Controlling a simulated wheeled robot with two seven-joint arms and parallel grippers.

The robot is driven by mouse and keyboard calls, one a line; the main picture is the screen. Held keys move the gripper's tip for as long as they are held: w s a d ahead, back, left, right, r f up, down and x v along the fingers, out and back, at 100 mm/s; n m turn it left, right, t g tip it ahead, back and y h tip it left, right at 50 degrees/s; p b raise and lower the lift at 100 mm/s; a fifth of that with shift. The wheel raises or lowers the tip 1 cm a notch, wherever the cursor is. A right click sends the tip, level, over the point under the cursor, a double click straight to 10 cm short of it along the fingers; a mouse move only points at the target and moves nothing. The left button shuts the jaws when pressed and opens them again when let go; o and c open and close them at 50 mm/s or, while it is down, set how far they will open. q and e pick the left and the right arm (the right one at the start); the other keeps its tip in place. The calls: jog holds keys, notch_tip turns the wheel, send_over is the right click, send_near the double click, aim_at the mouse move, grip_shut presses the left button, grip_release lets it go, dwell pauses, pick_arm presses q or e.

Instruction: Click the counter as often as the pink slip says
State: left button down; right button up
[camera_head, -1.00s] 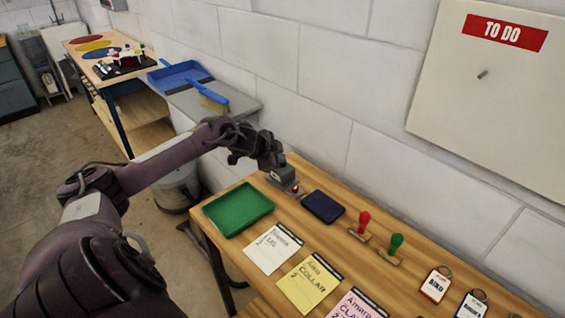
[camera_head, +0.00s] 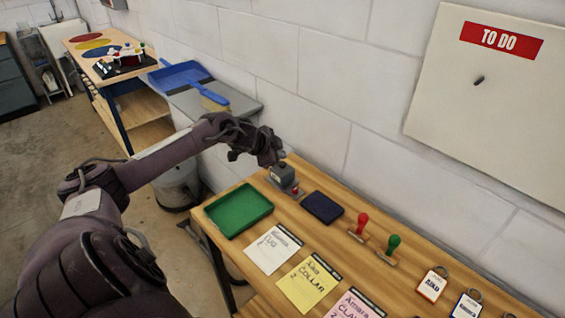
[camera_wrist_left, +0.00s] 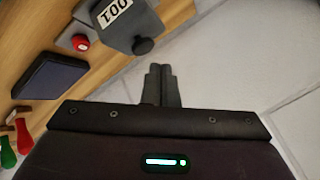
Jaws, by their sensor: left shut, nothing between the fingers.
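The grey counter (camera_head: 283,174) stands on the bench near the wall, with a small red button (camera_head: 295,190) beside it. In the left wrist view the counter (camera_wrist_left: 131,24) has a dial that seems to read 001, a black side knob (camera_wrist_left: 143,46) and the red button (camera_wrist_left: 80,42). My left gripper (camera_head: 280,155) is shut and empty, just above and behind the counter; its fingertips (camera_wrist_left: 159,70) show apart from the knob. The pink slip (camera_head: 352,304) lies at the bottom edge, reading "Amara CLA…", cut off. My right gripper is out of view.
A green tray (camera_head: 239,211), dark blue pad (camera_head: 322,208), white slip (camera_head: 272,249) and yellow slip (camera_head: 310,283) lie near the counter. Red (camera_head: 362,222) and green (camera_head: 393,244) handled stamps and key tags (camera_head: 432,284) are farther right. The block wall is close behind.

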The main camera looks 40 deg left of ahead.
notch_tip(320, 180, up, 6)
jog(key=p, duration=0.5)
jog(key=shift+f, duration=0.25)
dwell(2.0)
